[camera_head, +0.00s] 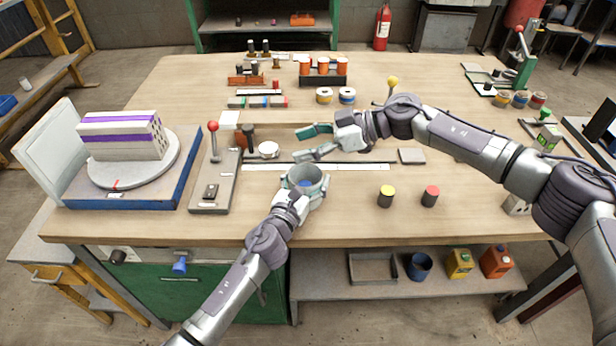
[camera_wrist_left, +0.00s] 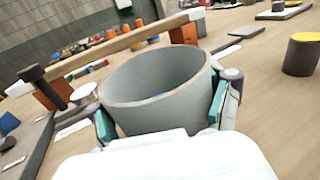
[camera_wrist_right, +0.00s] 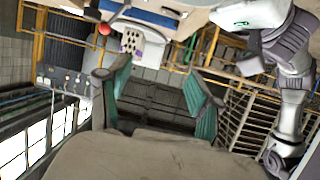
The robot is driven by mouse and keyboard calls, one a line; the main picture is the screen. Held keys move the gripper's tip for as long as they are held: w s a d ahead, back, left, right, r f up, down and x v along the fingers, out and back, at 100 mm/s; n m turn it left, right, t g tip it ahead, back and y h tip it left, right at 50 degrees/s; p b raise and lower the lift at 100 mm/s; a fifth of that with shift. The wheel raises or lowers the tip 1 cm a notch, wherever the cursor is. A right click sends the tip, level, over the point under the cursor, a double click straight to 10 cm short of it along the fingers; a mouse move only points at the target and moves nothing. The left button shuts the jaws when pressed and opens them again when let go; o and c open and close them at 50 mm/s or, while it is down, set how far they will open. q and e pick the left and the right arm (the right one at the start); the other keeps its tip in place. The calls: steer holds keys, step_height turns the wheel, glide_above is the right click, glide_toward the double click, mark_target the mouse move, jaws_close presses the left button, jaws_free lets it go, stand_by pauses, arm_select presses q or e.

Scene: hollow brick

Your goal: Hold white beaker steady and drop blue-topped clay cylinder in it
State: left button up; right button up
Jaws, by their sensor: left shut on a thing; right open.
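The white beaker (camera_head: 317,174) stands near the middle of the table and looks pale grey in the left wrist view (camera_wrist_left: 150,118). My left gripper (camera_head: 303,190) is shut on the beaker, with one finger on each side of its wall. A blue patch (camera_head: 305,184) shows down inside the beaker, and a sliver of it shows in the left wrist view (camera_wrist_left: 158,96). It looks like the blue-topped clay cylinder; its body is hidden. My right gripper (camera_head: 308,143) is open and empty, behind and above the beaker. Its parted fingers (camera_wrist_right: 158,88) hold nothing.
A yellow-topped cylinder (camera_head: 386,197) and a red-topped cylinder (camera_head: 430,196) stand right of the beaker. A lever device with a red knob (camera_head: 213,126) and a turntable with a striped brick (camera_head: 124,137) are on the left. A long ruler-like strip (camera_head: 350,166) lies behind the beaker.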

step_height(320, 180, up, 6)
steer(key=shift+f, duration=0.1)
stand_by(0.4)
arm_select(q)
steer(key=o, duration=1.3)
steer(key=shift+s, duration=0.1)
steer(key=v, duration=1.2)
steer(key=shift+f, duration=0.1)
